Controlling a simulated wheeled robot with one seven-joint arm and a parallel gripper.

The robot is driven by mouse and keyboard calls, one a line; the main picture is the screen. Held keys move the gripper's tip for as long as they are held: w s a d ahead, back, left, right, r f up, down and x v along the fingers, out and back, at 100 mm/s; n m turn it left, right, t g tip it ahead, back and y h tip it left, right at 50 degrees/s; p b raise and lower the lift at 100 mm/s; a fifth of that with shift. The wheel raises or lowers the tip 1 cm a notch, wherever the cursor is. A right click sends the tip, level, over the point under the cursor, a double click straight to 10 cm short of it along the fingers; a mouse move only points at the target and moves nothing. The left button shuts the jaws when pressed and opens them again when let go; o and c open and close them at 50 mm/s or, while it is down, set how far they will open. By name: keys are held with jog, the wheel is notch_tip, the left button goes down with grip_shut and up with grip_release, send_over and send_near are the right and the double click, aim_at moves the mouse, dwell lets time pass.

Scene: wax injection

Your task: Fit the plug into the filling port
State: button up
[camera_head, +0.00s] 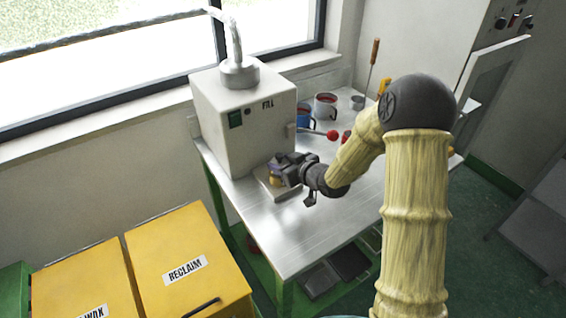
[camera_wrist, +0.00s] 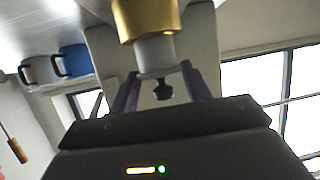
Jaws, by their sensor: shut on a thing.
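My gripper (camera_head: 283,171) is low in front of the white box machine marked FILL (camera_head: 262,135), over a pale plate at its foot. In the wrist view the two fingers of my gripper (camera_wrist: 160,74) close around the plug (camera_wrist: 155,52), a grey cylinder with a dark knob at its end. A brass cylinder (camera_wrist: 147,16) joins the grey part, and brass (camera_head: 275,182) also shows under my gripper in the head view. I cannot tell whether the brass belongs to the plug or the filling port. No port opening shows clearly, so the fit is hidden.
The steel table (camera_head: 300,233) is clear in front. Behind my gripper stand a blue mug (camera_head: 304,117), another mug (camera_head: 325,106) and a red-ended lever (camera_head: 331,135). Yellow RECLAIM bin (camera_head: 190,245) stands lower left. A hose enters the machine's top.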

jog(key=shift+f+b, duration=1.25)
jog(key=shift+f, duration=0.3)
jog(key=o, duration=1)
jog(key=shift+o, duration=0.2)
jog(key=shift+d, duration=0.1)
jog(key=v, duration=1.7)
jog(key=shift+r, duration=0.2)
jog(key=shift+s, duration=0.1)
